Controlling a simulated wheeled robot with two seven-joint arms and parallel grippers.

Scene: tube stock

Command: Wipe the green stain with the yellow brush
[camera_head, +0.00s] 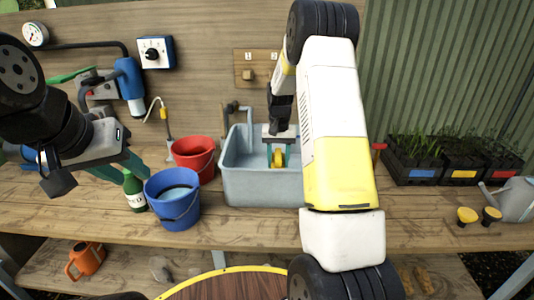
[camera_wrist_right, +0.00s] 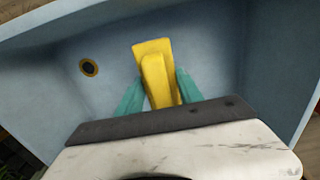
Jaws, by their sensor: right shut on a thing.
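The yellow brush (camera_wrist_right: 155,75) is held between the teal fingers of my right gripper (camera_wrist_right: 157,92), inside the grey-blue sink (camera_head: 240,190). In the head view the brush (camera_head: 278,158) shows as a small yellow patch below my right gripper (camera_head: 279,155). I cannot tell whether the brush touches the sink floor. No green stain shows in either view; my right arm hides part of the sink. My left gripper (camera_head: 122,168) is over the left of the bench, near a green bottle (camera_head: 134,190), its teal fingers apart and empty.
A blue bucket (camera_head: 172,212) and a red bucket (camera_head: 193,150) stand left of the sink. A dark drain hole (camera_wrist_right: 89,67) shows in the sink. The bench front (camera_head: 245,232) is clear.

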